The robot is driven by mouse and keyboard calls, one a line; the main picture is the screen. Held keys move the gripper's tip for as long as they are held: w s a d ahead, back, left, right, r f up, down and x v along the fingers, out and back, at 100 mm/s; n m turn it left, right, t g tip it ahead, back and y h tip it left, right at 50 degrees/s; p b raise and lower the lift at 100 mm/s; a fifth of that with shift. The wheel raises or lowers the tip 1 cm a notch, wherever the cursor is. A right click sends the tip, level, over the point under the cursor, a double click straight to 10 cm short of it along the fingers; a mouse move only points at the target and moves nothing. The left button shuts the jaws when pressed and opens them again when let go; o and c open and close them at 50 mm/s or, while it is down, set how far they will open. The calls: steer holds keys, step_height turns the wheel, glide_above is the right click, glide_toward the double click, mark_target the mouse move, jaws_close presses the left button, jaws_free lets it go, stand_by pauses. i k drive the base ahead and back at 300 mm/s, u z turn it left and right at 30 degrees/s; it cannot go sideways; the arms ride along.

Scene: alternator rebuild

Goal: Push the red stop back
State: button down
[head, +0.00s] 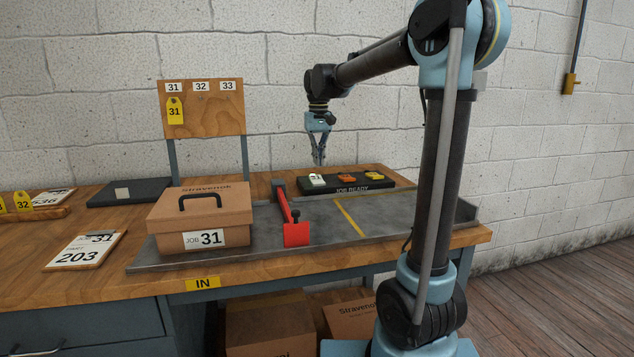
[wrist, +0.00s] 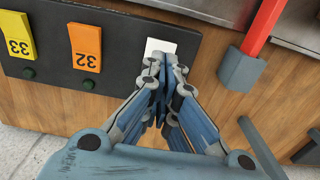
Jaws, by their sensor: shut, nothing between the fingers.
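The red stop (head: 296,235) is a red bar with a flat red end plate and a dark knob. It lies across the grey tray, just right of the brown JOB 31 box (head: 165,212). Its bar runs back to a grey block; the wrist view shows part of the bar (wrist: 264,22) and the block (wrist: 241,69) at upper right. My gripper (head: 319,161) is shut and empty, pointing down over the white 31 end of the black JOB READY panel (head: 345,187). In the wrist view its fingertips (wrist: 166,66) overlap the white tile (wrist: 160,47), and contact cannot be told.
The grey tray (head: 400,215) is clear right of the stop, with a yellow line across it. A wooden tag board (head: 205,120) stands behind the box. A clipboard (head: 85,250) and a dark pad (head: 130,191) lie at left.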

mark_target(296, 232)
steer(key=k, duration=1)
